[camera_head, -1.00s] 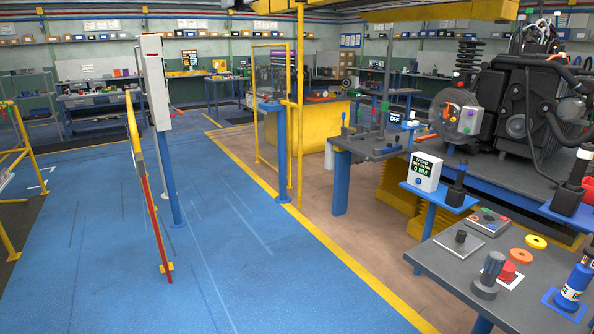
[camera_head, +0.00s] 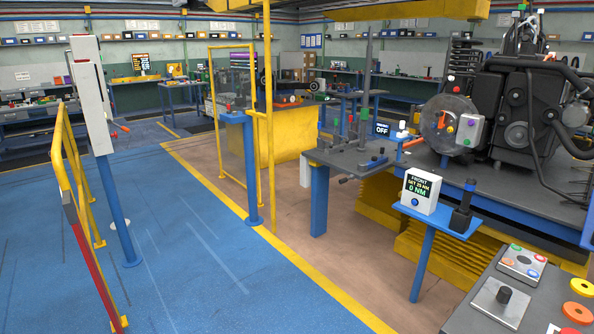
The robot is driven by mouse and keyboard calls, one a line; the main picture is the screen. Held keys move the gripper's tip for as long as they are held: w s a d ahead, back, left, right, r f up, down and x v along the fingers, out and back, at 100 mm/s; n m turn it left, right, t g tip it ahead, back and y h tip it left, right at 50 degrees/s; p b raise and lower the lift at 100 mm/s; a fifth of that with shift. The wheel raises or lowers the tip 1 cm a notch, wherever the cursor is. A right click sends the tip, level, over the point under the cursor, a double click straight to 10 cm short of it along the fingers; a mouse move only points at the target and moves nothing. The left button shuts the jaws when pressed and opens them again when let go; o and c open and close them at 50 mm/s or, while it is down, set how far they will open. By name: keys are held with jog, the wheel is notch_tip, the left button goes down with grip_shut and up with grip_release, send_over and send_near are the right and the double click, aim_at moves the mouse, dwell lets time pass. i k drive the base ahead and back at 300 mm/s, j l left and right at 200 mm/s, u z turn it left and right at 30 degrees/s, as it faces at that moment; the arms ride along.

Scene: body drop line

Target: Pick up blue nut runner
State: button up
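A dark upright tool with a blue part near its top (camera_head: 464,208) stands on a small blue shelf (camera_head: 424,215) at the right. It looks like the blue nut runner, but it is small and I cannot tell its details. Beside it on the left, on the same shelf, is a white box with a screen (camera_head: 419,191) reading "FRONT" and "0 NM". A blue post holds the shelf up from the floor. My gripper is not in view, so its state does not show.
A grey bench (camera_head: 466,318) fills the bottom right corner, with a plate, small coloured rings and a button panel. A grey fixture table (camera_head: 345,160) stands left of the shelf. Yellow rails (camera_head: 67,190) stand at the left. The blue floor (camera_head: 200,270) between is clear.

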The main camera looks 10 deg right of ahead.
aim_at(470, 187)
jog(key=i+j+z, duration=0.1)
jog(key=i+z, duration=0.35)
jog(key=i+j+z, duration=0.2)
jog(key=z, duration=0.3)
jog(key=i+j+z, duration=0.45)
jog(key=i+z, duration=0.15)
jog(key=i, duration=0.8)
jog(key=i+j, duration=0.15)
jog(key=i, duration=0.25)
jog(key=i+j, duration=0.15)
jog(key=i, duration=0.25)
jog(key=i+j, duration=0.15)
jog(key=i, duration=0.25)
jog(key=j+u, duration=0.05)
